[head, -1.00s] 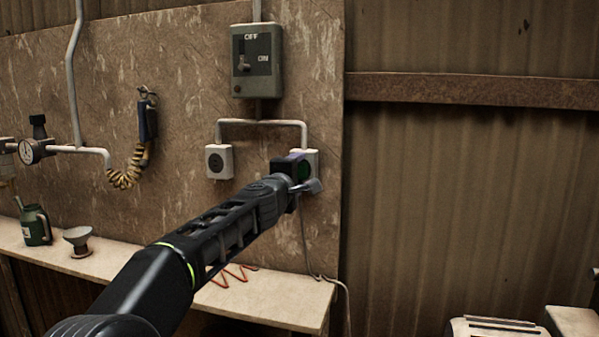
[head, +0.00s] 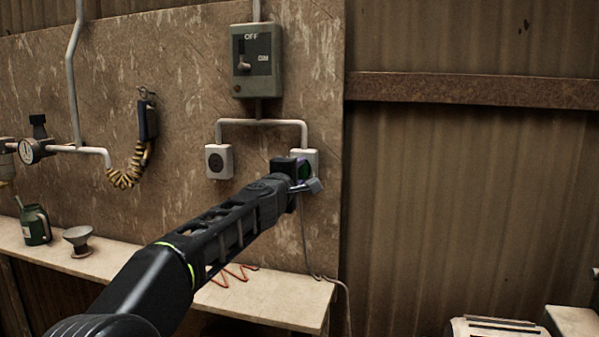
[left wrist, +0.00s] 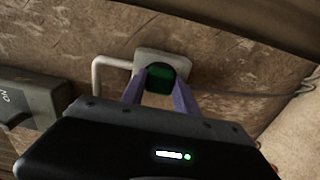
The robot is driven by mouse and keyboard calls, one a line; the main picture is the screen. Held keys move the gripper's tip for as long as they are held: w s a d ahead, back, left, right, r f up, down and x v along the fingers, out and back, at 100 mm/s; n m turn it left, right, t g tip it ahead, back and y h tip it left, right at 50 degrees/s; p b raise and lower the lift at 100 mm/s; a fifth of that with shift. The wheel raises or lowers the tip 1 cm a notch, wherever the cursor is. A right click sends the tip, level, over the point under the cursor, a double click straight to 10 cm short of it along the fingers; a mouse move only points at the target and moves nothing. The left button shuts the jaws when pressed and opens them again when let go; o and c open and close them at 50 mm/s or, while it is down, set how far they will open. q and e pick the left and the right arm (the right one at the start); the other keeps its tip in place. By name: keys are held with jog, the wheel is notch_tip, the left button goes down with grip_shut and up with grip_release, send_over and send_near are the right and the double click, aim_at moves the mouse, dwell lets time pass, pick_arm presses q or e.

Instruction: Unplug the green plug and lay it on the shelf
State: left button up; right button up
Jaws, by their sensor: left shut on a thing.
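The green plug (head: 304,170) is at the right-hand wall socket (head: 311,157), partly hidden by my left gripper (head: 303,178). In the left wrist view the green plug (left wrist: 159,77) lies between the two fingers of my left gripper (left wrist: 162,84), against the pale socket plate (left wrist: 178,58). The left gripper is shut on the plug. I cannot tell whether the plug's pins are fully in the socket. A grey cord hangs below it. The pale shelf (head: 270,302) runs along the wall below. My right gripper is not in view.
An empty left socket (head: 219,161) and a switch box (head: 257,62) are on the board. A green can (head: 36,225) and a funnel (head: 79,240) stand at the shelf's left. A red zigzag thing (head: 233,275) lies behind my arm. The shelf's right end is clear.

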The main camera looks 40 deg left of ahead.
pick_arm(q)
grip_shut()
dwell(0.3)
jog(key=shift+b+v, duration=0.5)
jog(key=shift+v, duration=2.45)
